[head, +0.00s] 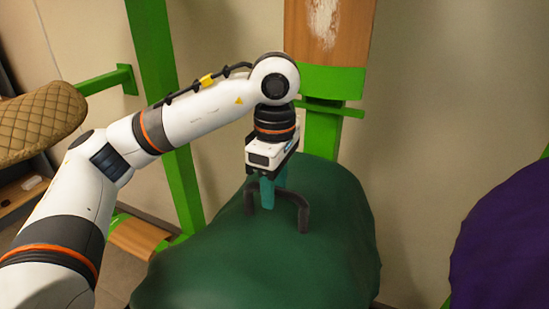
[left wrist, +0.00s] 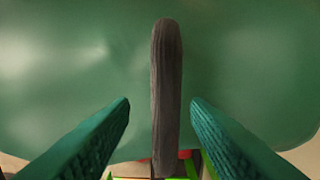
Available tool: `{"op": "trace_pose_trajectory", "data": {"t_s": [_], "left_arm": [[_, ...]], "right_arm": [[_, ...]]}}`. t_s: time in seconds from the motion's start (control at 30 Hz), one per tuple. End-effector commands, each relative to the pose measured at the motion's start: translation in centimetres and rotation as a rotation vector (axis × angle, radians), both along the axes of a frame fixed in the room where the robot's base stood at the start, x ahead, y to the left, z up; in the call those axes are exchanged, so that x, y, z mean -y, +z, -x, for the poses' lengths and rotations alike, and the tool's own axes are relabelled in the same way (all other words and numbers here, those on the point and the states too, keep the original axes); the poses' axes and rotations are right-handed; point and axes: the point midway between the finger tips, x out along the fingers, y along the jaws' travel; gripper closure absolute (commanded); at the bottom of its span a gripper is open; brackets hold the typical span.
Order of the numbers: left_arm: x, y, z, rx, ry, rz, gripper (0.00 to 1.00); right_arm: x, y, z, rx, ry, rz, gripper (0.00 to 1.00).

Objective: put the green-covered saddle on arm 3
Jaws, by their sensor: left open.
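The green-covered saddle (head: 255,265) fills the lower middle of the head view, with a dark arched handle (head: 303,215) standing up from its top. My left gripper (head: 267,190) is directly above it, pointing down, with its teal fingers at the handle. In the left wrist view, the green cover (left wrist: 70,60) lies below and the dark handle (left wrist: 167,80) runs between the two open fingers, with a gap on each side. The left gripper is open and holds nothing. My right gripper is not in view. I cannot tell which rack arm is arm 3.
A tan quilted saddle (head: 40,118) is at the left, near a green rack arm (head: 104,80) on a green upright (head: 158,90). A green post with a wooden top (head: 328,35) stands behind the green cover. A purple-covered object (head: 505,240) is at the right edge.

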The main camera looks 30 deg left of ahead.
Motion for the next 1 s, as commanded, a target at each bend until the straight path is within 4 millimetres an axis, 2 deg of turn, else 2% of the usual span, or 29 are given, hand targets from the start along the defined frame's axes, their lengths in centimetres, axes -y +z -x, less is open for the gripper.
{"op": "trace_pose_trajectory", "data": {"t_s": [0.03,0.3,0.5,0.63,0.87,1.0], "left_arm": [[0.1,0.9,0.0,0.006,-0.002,0.003,0.57],[0.0,6.3,-0.1,0.009,0.002,0.000,0.57],[0.0,9.2,-0.1,0.006,0.000,0.001,0.57],[0.0,10.2,-0.1,0.006,0.000,0.002,0.57],[0.0,10.7,-0.1,0.003,-0.001,0.002,0.57],[0.0,12.6,-0.1,0.004,-0.001,0.002,0.57]], "right_arm": [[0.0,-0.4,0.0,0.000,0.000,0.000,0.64],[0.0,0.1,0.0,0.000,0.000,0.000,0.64],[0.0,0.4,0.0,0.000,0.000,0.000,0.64],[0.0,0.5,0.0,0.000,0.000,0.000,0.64],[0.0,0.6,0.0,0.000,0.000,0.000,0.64],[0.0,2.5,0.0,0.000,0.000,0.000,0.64]]}}
